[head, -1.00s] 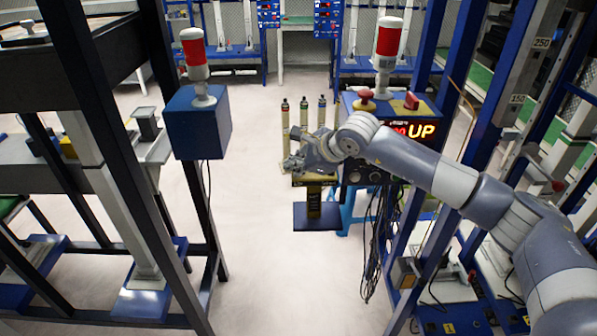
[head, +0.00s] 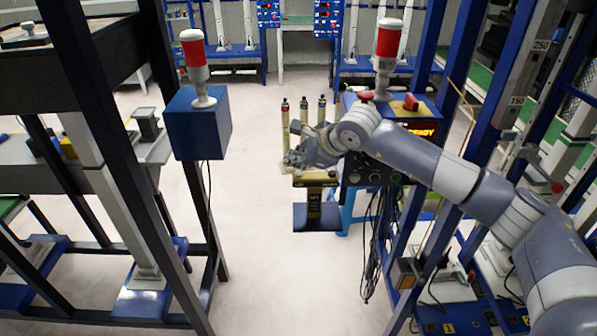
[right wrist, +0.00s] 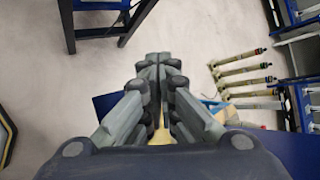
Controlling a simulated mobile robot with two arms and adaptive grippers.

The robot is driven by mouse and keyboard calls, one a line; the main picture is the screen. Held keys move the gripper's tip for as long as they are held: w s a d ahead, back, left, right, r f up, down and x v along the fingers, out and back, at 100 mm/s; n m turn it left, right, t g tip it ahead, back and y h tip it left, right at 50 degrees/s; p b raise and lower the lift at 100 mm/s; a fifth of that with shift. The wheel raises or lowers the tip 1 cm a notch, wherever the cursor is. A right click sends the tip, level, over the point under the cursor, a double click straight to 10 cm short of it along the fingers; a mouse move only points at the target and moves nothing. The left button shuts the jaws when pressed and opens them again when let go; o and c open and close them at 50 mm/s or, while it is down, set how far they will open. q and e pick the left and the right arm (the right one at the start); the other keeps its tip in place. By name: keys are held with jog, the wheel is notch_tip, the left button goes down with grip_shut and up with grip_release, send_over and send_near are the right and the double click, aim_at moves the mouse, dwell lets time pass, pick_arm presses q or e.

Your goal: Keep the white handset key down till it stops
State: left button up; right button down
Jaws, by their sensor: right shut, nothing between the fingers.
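A yellow-topped handset (head: 316,179) with a dark labelled body hangs or stands above a dark blue plate (head: 317,217) in the middle of the head view. My right gripper (head: 297,160) is shut and empty, just above the handset's top at its left end. In the right wrist view the closed fingertips (right wrist: 152,60) point away over the floor, and a bit of yellow (right wrist: 160,136) shows between the finger links. The white key cannot be made out; the gripper seems to hide it. My left gripper is not in view.
A control box with a lit display (head: 421,130) reading "READY", partly covered by my arm, carries a red-and-white beacon (head: 387,45). Several slim cylinders (head: 303,115) stand behind the handset. Cables (head: 377,245) hang at right.

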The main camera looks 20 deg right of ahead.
aim_at(296, 175)
jog(key=shift+r, duration=0.15)
notch_tip(296, 175, up, 5)
jog(key=shift+f+p, duration=0.1)
jog(key=shift+p, duration=0.8)
